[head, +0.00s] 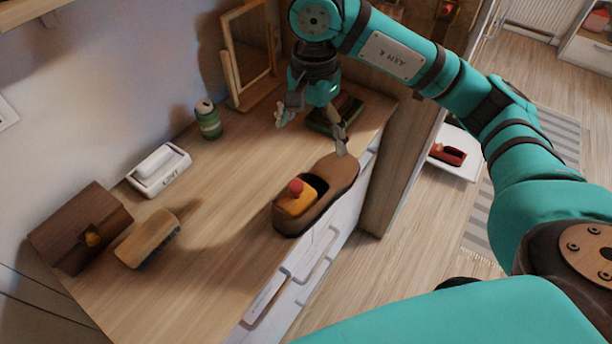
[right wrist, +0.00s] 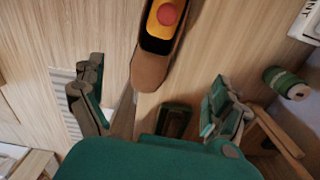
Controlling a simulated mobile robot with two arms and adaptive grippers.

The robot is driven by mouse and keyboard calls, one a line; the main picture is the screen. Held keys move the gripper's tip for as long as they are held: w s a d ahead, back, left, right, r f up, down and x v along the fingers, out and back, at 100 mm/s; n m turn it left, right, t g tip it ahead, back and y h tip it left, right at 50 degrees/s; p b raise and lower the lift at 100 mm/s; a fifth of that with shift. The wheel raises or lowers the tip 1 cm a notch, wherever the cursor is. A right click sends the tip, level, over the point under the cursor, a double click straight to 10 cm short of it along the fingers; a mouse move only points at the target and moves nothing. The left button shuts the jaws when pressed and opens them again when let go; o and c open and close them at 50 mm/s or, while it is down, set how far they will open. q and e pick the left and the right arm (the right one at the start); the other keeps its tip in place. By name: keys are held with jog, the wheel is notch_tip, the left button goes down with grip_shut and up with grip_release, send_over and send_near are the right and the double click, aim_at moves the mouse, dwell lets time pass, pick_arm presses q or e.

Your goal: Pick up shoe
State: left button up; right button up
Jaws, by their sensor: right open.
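A brown shoe (head: 338,174) lies on the wooden dresser top near its right edge, toe pointing to the back right. An orange piece with a red knob (head: 297,197) sits in its opening. My right gripper (head: 311,132) is open and empty, above the dresser just beyond the toe. In the right wrist view the toe of the shoe (right wrist: 153,72) shows between the spread fingers (right wrist: 155,88), apart from them. The heel is cut off there. My left gripper is not in view.
A green can (head: 208,120), a framed mirror (head: 250,58) and a dark green-brown object (head: 345,108) stand behind. A white dish (head: 160,172), a brush (head: 148,238) and a brown box (head: 80,228) are left. A red shoe-like item (head: 447,154) lies below right.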

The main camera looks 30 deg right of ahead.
aim_at(315, 181)
jog(key=f+p, duration=0.1)
jog(key=f, duration=1)
jog(key=shift+s+f+p, duration=0.2)
jog(key=shift+f+p, duration=0.2)
jog(key=shift+d+f+p, duration=0.1)
jog(key=shift+f+p, duration=0.3)
jog(key=shift+f, duration=0.15)
jog(key=f, duration=0.1)
jog(key=f+p, duration=0.1)
jog(key=f, duration=0.1)
jog(key=shift+s+d+f, duration=0.1)
jog(key=shift+d+f, duration=0.15)
jog(key=shift+f, duration=0.4)
jog(key=shift+c, duration=0.4)
jog(key=c, duration=1.1)
